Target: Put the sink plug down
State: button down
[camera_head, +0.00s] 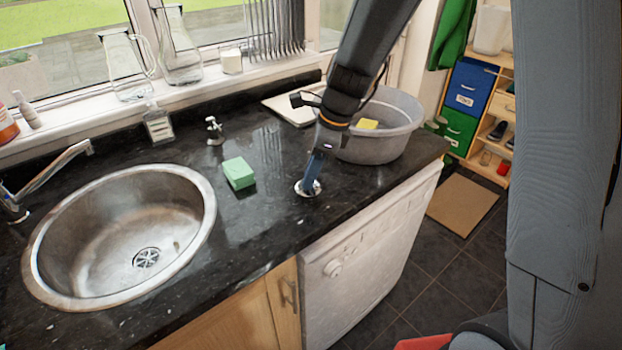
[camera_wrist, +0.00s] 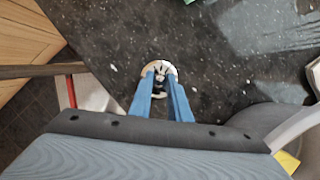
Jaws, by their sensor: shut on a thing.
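The sink plug (camera_head: 308,189) is a small round metal disc on the dark granite worktop, right of the green sponge. In the wrist view the plug (camera_wrist: 159,67) shows as a pale disc with a dark centre between the fingertips. My gripper (camera_head: 311,180) points down over it, its blue fingers shut on the plug's middle. The fingers also show in the wrist view (camera_wrist: 161,82). The plug looks to be at or very near the worktop surface; I cannot tell if it touches. The round steel sink (camera_head: 90,215) with its drain is at the left.
A green sponge (camera_head: 239,173) lies between sink and plug. A grey basin (camera_head: 385,128) with a yellow sponge (camera_head: 367,124) stands behind my gripper to the right. A small metal fitting (camera_head: 214,130) stands behind the green sponge. The worktop's front edge runs above a white appliance (camera_head: 365,262).

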jog(key=shift+f, duration=1)
jog(key=shift+f, duration=0.15)
jog(key=c, duration=1.7)
grip_release()
jog(key=shift+o, duration=0.2)
